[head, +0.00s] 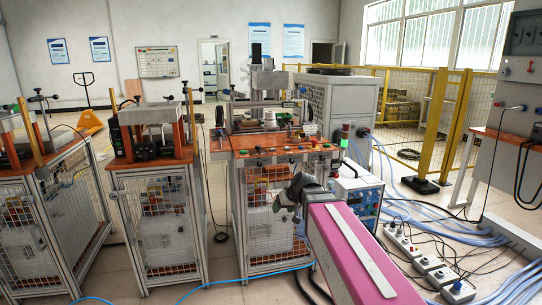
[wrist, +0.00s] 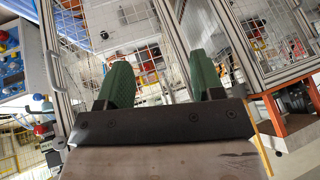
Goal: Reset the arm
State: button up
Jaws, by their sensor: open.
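My arm reaches from the bottom right of the head view, its pink link (head: 350,255) pointing toward the middle workstation. My gripper (head: 283,203) hangs in front of that workstation's mesh cabinet, just below its orange top; it is small and dark in the head view. In the wrist view my gripper (wrist: 160,77) shows two green fingers standing well apart with nothing between them. Mesh cabinet doors with metal frames lie beyond the fingers, and the wrist picture is tilted.
The middle workstation (head: 272,143) carries buttons and a press-like fixture. Another mesh-sided station (head: 160,225) stands to its left. A white control box (head: 358,192) stands close right of my gripper. Power strips (head: 430,265) and blue hoses cover the floor at right. A yellow fence (head: 455,120) stands behind.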

jog(key=s+d+f+m+g+h, duration=0.4)
jog(key=s+d+f, duration=1)
jog(key=f, duration=0.3)
jog(key=shift+s+g+h, duration=0.4)
